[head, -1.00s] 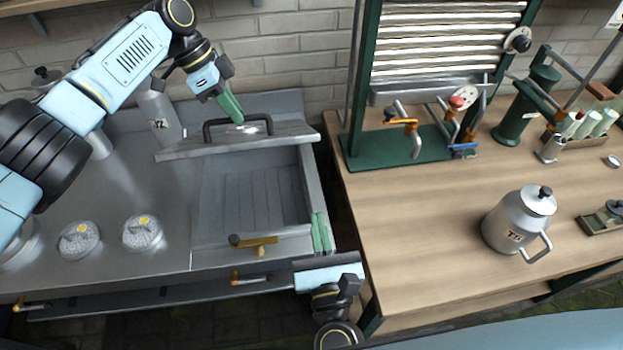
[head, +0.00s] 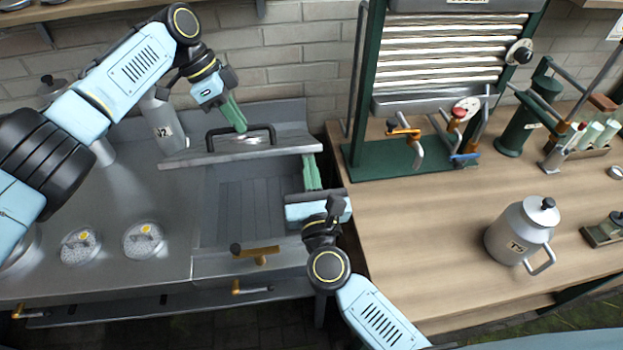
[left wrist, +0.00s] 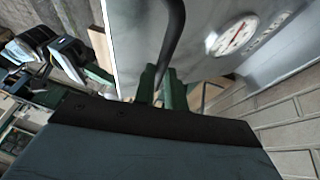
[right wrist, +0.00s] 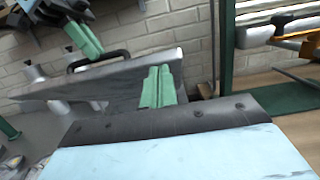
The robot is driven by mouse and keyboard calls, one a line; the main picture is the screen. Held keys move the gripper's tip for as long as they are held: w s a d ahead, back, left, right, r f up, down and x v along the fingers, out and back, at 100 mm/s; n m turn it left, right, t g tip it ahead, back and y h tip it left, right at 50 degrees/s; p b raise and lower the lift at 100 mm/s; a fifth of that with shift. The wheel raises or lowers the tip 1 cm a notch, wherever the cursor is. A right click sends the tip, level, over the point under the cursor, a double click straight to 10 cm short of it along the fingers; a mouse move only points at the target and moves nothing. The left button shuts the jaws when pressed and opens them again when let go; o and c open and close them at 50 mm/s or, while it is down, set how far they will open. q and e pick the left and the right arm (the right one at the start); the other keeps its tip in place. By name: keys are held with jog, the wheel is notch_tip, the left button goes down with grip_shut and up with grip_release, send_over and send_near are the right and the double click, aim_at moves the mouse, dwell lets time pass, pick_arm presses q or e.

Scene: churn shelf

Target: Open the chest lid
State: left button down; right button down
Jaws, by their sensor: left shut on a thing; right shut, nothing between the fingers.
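The chest lid (head: 290,142) stands raised at the back of the open grey chest, tilted up, with a dark bar handle (head: 272,130) on it. My right gripper (head: 311,162) is shut and empty at the lid's right end, over the chest's right side. In the right wrist view its fingers (right wrist: 157,82) overlap the lid (right wrist: 115,88); contact cannot be told.
A wooden bench (head: 420,220) stands to the right with a green-framed press (head: 450,100), a T5 metal can (head: 522,232) and a green cylinder (head: 527,118). Left of the chest is a metal counter with two round perforated caps (head: 143,240). A brick wall closes the back.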

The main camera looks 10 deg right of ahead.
pick_arm(q)
jog(key=shift+w+a+f, duration=0.1)
jog(key=shift+a+f, duration=0.05)
jog(key=shift+f, duration=0.1)
pick_arm(e)
jog(key=shift+w+r, duration=0.5)
jog(key=shift+r, duration=0.35)
jog(key=shift+w+r, duration=0.2)
jog(key=shift+r, duration=0.1)
pick_arm(q)
jog(key=c, duration=1.9)
grip_release()
jog(key=shift+f, duration=0.1)
jog(key=o, duration=0.4)
jog(key=shift+w, duration=0.1)
pick_arm(e)
jog(key=shift+w+f, duration=0.15)
jog(key=shift+w, duration=0.05)
pick_arm(q)
jog(key=shift+o, duration=0.2)
pick_arm(e)
jog(key=shift+f, duration=0.1)
